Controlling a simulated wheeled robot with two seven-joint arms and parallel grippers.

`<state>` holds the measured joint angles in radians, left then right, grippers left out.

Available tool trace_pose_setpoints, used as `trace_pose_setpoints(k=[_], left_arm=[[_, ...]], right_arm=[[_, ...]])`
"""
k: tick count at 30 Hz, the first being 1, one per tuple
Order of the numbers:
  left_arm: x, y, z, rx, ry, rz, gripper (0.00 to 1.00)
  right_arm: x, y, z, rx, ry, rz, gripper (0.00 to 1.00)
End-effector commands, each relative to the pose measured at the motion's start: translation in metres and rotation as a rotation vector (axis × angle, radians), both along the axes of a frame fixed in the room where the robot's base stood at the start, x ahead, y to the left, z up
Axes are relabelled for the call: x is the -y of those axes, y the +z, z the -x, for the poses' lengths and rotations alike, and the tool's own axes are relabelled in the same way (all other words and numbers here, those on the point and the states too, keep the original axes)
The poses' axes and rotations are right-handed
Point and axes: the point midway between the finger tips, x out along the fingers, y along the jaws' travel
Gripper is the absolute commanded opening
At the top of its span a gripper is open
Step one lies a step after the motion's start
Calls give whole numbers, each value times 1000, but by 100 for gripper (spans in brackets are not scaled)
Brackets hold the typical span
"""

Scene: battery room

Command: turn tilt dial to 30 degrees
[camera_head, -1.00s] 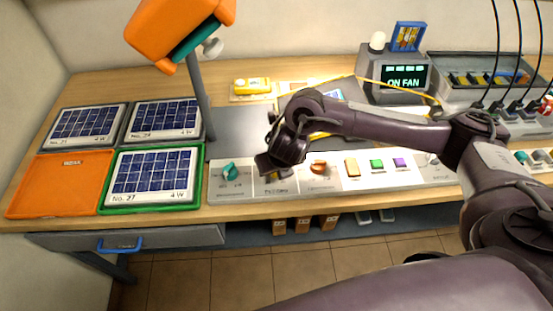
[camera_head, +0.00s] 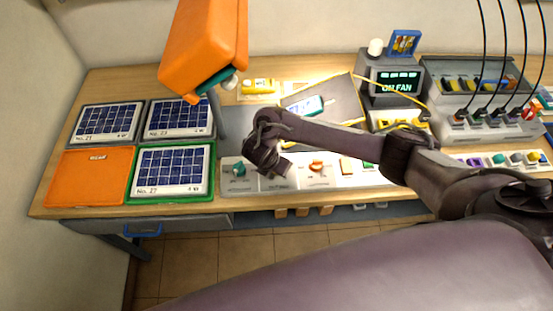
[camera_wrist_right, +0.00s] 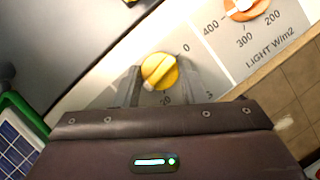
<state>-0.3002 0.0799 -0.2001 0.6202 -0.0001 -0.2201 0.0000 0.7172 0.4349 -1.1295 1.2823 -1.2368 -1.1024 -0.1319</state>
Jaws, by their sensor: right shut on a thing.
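The yellow tilt dial (camera_wrist_right: 160,71) sits on a pale panel in the right wrist view, with the marks 0 and 20 beside it; other marks are partly hidden by the fingers. Its ridge runs diagonally, with a whitish end at lower left. My right gripper (camera_wrist_right: 160,82) has one finger on each side of the dial and is shut on it. In the head view my right gripper (camera_head: 268,168) is over the control strip and hides the dial. My left gripper is not in view.
A teal knob (camera_head: 239,169) and the orange light dial (camera_head: 317,166) flank the gripper. Solar panels (camera_head: 170,170) and an orange tray (camera_head: 90,176) are at left. An orange lamp (camera_head: 203,45) hangs above. A display box (camera_head: 396,82) reads "ON FAN".

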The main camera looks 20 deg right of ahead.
Motion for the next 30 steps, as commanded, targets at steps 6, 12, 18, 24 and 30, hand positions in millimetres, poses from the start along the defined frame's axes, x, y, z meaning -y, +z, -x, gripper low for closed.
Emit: trace_pose_setpoints(k=[6, 12, 18, 24, 30], left_arm=[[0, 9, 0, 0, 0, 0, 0], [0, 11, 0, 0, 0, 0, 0], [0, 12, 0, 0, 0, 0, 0], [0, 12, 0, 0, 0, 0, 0], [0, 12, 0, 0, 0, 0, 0]], right_arm=[[0, 3, -3, 5, -115, 0, 14], [0, 2, -4, 5, -171, 1, 14], [0, 2, -4, 5, -187, 1, 14], [0, 2, -4, 6, -188, 2, 14], [0, 1, -4, 6, -188, 1, 47]])
